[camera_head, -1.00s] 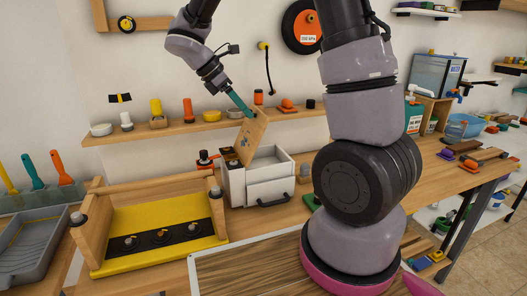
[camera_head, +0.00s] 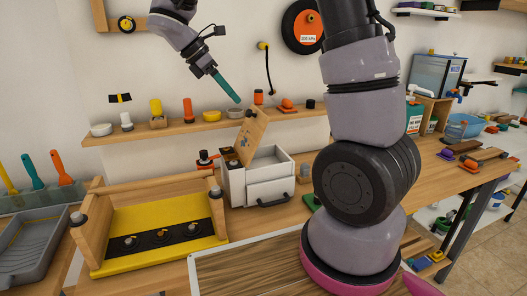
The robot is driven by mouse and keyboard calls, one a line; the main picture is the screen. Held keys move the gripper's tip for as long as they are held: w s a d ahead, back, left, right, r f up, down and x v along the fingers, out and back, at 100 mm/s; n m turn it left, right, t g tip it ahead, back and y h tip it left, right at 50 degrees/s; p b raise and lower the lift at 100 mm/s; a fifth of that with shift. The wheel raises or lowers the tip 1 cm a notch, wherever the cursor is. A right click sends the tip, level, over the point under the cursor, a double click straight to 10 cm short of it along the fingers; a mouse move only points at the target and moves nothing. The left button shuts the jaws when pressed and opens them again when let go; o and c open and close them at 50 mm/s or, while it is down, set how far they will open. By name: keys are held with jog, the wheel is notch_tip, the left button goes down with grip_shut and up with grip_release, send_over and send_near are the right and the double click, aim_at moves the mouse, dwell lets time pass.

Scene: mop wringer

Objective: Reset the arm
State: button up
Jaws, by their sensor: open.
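My gripper (camera_head: 226,87) is at upper centre-left in the head view, with teal fingers pointing down and to the right. It is in the air in front of the wall, above the shelf, and holds nothing that I can see. The gap between its fingers is too small to make out. Below it stands a white box (camera_head: 268,191) with a dark handle and a raised wooden lid (camera_head: 250,136). The fingertips are apart from the lid, a little above and left of its top edge.
A wooden frame with a yellow base (camera_head: 165,250) stands left of the box. A grey tray (camera_head: 25,255) lies at far left. A wall shelf (camera_head: 185,127) carries small bottles and bowls behind the box. The bench continues to the right with several items. The air around my gripper is clear.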

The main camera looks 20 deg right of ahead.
jog(key=s+d+r+m+t+y, duration=0.3)
jog(key=s+m, duration=0.5)
jog(key=m, duration=0.3)
jog(key=s+d+r+m+t+y, duration=0.4)
jog(key=s+r+m+y, duration=0.2)
jog(key=m, duration=0.5)
jog(key=shift+s+d+r, duration=0.35)
jog(key=shift+s, duration=0.7)
